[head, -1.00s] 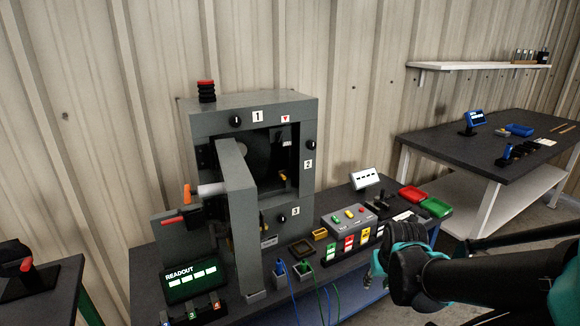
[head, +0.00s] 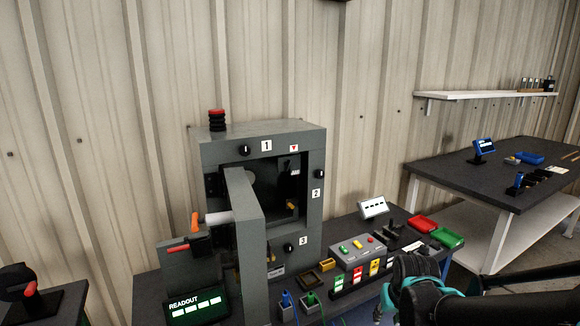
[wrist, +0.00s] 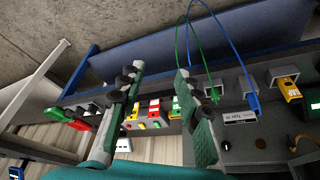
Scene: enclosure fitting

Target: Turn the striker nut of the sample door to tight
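The sample door (head: 248,235) is a thick grey slab standing open, nearly edge-on, at the front of the grey enclosure (head: 225,143) in the head view. A small orange-yellow piece (head: 291,206) sits inside the opening near its right edge. I cannot tell whether it is the striker nut. Black knobs sit on the frame beside labels 1, 2 and 3. An orange lever (head: 195,221) and a red lever (head: 178,248) show left of the door. My gripper (wrist: 159,72) is open and empty in the wrist view. In the head view it is low, right of the enclosure and apart from it.
A grey button box (head: 352,251), coloured switches, and red and green trays (head: 447,238) cover the bench right of the enclosure. A readout screen (head: 195,306) stands at front left. Blue and green cables show in the wrist view. A second table (head: 430,168) stands at right.

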